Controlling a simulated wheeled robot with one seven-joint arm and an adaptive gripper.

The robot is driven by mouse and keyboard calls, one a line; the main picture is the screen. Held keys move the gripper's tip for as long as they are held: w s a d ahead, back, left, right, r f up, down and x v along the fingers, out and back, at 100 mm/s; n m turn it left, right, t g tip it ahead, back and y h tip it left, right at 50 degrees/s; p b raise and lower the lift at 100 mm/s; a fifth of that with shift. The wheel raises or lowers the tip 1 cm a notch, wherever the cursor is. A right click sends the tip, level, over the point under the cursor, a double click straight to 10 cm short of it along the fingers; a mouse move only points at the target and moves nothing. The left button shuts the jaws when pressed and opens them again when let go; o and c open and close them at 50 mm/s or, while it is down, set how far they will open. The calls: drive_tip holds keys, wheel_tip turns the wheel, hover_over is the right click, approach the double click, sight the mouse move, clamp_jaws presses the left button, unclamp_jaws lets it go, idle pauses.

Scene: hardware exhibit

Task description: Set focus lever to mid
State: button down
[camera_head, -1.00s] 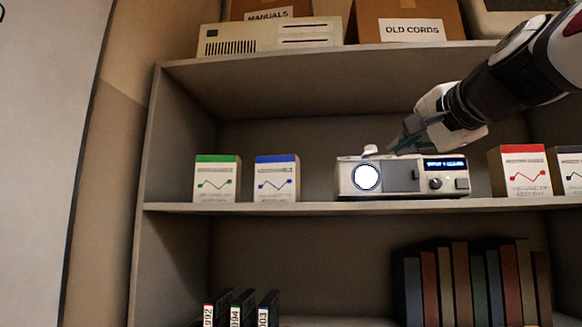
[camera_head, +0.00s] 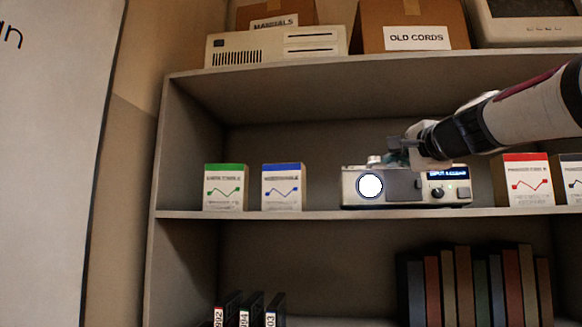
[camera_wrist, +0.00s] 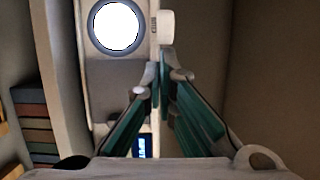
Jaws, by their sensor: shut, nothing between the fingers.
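A pale projector (camera_head: 408,198) with a bright round lens (camera_head: 369,186) stands on the middle shelf. The lens also shows at the top of the wrist view (camera_wrist: 116,26). A white block that looks like the focus lever (camera_wrist: 166,27) sticks out at the projector's top edge beside the lens, next to small lettering. In the head view the white lever (camera_head: 374,160) is small and its position along its travel cannot be read. My gripper (camera_head: 396,158) is over the projector's top, to the right of the lever. Its teal fingers (camera_wrist: 160,72) are shut and empty, with a small visible gap to the lever.
White boxes with green (camera_head: 223,188) and blue (camera_head: 281,188) tops stand left of the projector. A red-topped box (camera_head: 521,182) stands close on its right. Books (camera_head: 462,288) fill part of the lower shelf.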

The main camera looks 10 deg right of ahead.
drive_tip(key=shift+w, duration=0.45)
drive_tip(key=shift+a, duration=0.15)
drive_tip(key=shift+s+a, duration=0.2)
drive_tip(key=shift+a, duration=0.4)
drive_tip(key=shift+s, duration=0.1)
